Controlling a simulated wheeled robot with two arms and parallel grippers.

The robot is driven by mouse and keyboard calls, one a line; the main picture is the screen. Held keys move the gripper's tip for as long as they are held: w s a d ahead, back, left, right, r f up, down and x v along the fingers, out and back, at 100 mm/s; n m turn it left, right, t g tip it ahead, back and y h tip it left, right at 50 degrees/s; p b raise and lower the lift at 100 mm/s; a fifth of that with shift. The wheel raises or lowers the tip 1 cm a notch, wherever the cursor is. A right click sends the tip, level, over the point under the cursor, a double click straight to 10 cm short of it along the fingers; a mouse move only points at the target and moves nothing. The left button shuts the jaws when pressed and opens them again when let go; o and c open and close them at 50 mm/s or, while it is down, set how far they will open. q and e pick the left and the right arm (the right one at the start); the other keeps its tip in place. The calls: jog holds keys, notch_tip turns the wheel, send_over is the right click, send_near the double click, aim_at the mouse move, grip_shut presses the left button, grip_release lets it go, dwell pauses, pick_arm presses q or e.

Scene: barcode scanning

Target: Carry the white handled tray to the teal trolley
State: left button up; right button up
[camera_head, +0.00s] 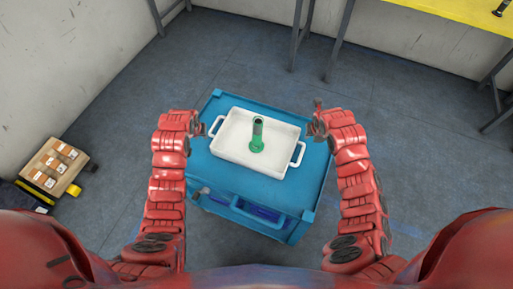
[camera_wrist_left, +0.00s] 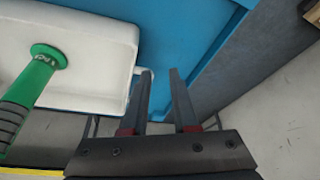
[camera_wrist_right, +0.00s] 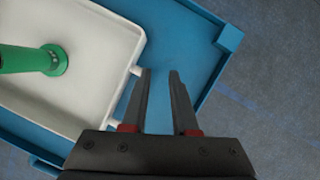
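The white handled tray (camera_head: 233,148) rests on top of the teal-blue trolley (camera_head: 215,181), set slightly askew. A green object with a dark handle (camera_head: 257,133) stands in the tray; it also shows in the left wrist view (camera_wrist_left: 36,75) and the right wrist view (camera_wrist_right: 45,60). My left gripper (camera_head: 203,129) is open beside the tray's left handle. In the left wrist view its fingers (camera_wrist_left: 160,75) are apart, near the handle end. My right gripper (camera_head: 315,127) is open near the tray's right handle. In the right wrist view its fingers (camera_wrist_right: 160,75) are apart and empty.
A carton of small boxes (camera_head: 56,165) stands on the left beside a dark, yellow-marked item. A yellow table (camera_head: 455,12) with a black object on it stands at the back right.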

pick_arm(q)
jog(key=v, duration=0.7)
jog(key=shift+r, duration=0.25)
pick_arm(e)
jog(key=v, duration=1.2)
pick_arm(q)
jog(key=shift+s, duration=0.1)
